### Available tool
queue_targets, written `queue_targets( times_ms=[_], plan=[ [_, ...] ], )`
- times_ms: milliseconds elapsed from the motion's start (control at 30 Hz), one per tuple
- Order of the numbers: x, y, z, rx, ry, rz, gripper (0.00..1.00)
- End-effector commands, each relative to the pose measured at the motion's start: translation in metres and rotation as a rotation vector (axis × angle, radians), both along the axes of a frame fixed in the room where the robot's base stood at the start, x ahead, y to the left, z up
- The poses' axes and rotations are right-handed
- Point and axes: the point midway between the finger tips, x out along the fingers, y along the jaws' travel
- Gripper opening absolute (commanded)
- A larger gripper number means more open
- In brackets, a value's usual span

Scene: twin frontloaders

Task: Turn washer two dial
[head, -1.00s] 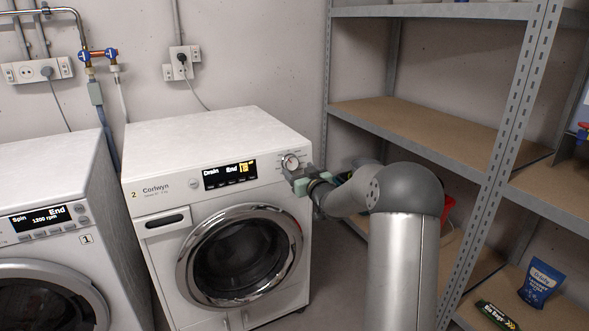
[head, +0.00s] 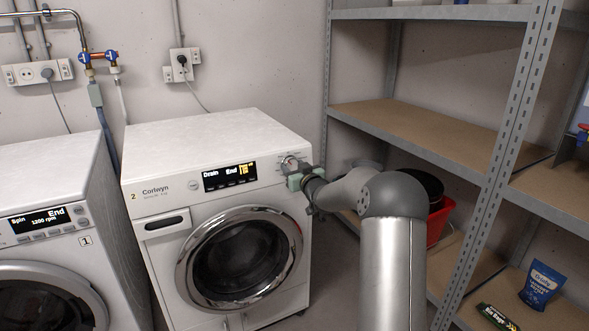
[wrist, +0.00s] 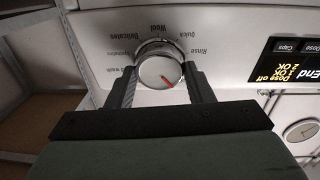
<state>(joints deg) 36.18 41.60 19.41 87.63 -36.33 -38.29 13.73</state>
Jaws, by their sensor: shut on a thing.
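Washer two (head: 160,220) is the white front-loader marked 2, with its round door closed. Its display (head: 230,176) reads Drain and End. The silver dial (head: 288,160) sits at the right end of its panel, partly hidden by my gripper (head: 298,172). In the wrist view, the dial (wrist: 160,72) lies between the two fingers of my gripper (wrist: 161,80), which are shut on its sides. The dial's red mark points down and right in that picture. Upside-down programme words such as Wool, Delicates, Quick and Rinse ring it.
Washer one (head: 60,180) stands at the left, its display reading Spin and End. A metal shelf rack (head: 490,140) stands close on the right of my arm. A red bucket (head: 437,224) is behind my arm. Some floor shows between washer two and the rack.

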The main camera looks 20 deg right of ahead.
Motion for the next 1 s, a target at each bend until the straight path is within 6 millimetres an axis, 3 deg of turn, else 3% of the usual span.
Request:
queue_targets(
  times_ms=[267,1000],
  plan=[
    [-0.0002,0.0,0.0014,0.09,0.006,-0.016,0.24],
    [-0.0002,0.0006,0.0017,0.561,0.035,-0.1,0.24]
  ],
)
